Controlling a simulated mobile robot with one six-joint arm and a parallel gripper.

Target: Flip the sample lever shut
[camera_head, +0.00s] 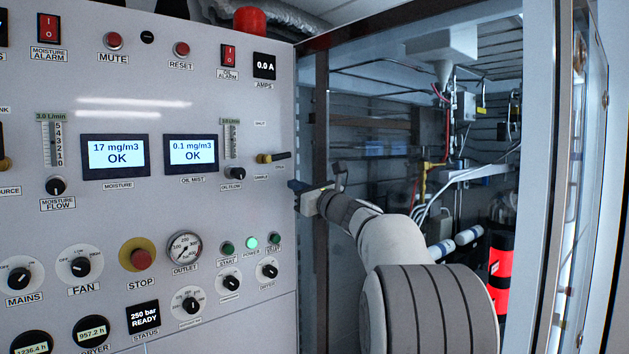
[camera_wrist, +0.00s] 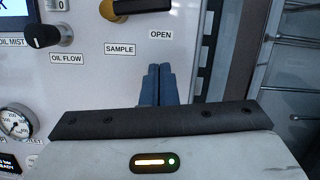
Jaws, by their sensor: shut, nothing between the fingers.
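The sample lever (camera_head: 273,157) is a brass valve with a black handle on the panel's right side. Its handle points right, roughly horizontal, towards the OPEN label; a SHUT label sits above it. In the wrist view the lever (camera_wrist: 140,6) is at the top edge, partly cut off. My gripper (camera_head: 295,186) is just below and right of the lever in the head view, near the panel's right edge. In the wrist view its blue fingers (camera_wrist: 156,85) are together and empty, below the OPEN label and apart from the lever.
The oil flow knob (camera_head: 236,173) is left of the lever, under a small flow gauge (camera_head: 230,139). Green buttons and a pressure gauge (camera_head: 184,248) are lower on the panel. Right of the panel is an open frame (camera_head: 321,120) with shelving and cables behind.

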